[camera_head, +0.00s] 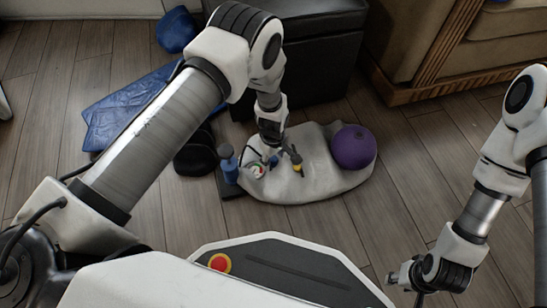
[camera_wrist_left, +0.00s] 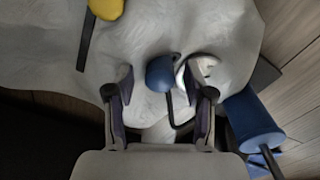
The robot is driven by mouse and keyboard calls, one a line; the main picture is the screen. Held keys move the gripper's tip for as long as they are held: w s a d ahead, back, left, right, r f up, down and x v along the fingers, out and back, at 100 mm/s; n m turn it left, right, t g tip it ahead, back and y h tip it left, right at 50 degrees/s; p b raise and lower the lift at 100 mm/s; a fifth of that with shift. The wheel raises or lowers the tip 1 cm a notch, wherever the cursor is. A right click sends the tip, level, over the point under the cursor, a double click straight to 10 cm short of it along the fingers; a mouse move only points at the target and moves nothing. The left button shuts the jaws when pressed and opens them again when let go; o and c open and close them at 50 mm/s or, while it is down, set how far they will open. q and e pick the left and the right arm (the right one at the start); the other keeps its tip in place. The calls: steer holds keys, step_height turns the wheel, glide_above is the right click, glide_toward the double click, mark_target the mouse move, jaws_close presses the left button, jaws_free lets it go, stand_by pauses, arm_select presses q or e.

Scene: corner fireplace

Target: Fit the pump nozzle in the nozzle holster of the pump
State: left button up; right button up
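The pump shows as an upright blue cylinder (camera_head: 228,166) at the left edge of a pale sack; it also stands at the right in the left wrist view (camera_wrist_left: 253,120). A blue knob-like end on a black hose, which looks like the pump nozzle (camera_wrist_left: 160,74), lies over the sack. A round white gauge (camera_head: 258,171) is beside it. My left gripper (camera_wrist_left: 158,85) points down with its fingers apart on either side of the nozzle, not closed on it. The nozzle holster cannot be made out. My right gripper (camera_head: 404,284) is empty and its fingers look apart, at the lower right.
The pale sack (camera_head: 310,184) lies on the wooden floor with a purple ball (camera_head: 353,147) and a yellow-and-black tool (camera_head: 295,161) on it. A black ottoman (camera_head: 310,60) stands behind. A blue mat (camera_head: 125,108) lies left. Floor right of the sack is clear.

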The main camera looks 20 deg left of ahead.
arm_select(q)
step_height(320, 180, up, 12)
stand_by(0.6)
